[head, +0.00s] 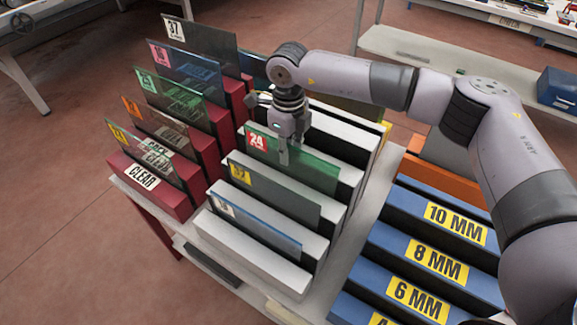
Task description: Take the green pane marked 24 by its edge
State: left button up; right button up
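The green pane marked 24 (315,171) stands on edge in a slot of the white rack (247,259), with a red tag at its upper left corner. My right gripper (283,152) points down at the top edge of this pane, just right of the tag. A fingertip shows in front of the pane's face. The other finger is largely hidden, so I cannot tell whether the fingers are closed on the glass. My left gripper is not in view.
In front of the green pane stand a grey-green pane with a yellow tag (280,195) and a bluish pane with a white tag (262,228). A red rack (158,193) with several panes stands left. Blue blocks marked in MM (405,228) lie right.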

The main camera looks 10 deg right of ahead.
grip_shut()
jog(key=shift+r, duration=0.1)
dwell(0.5)
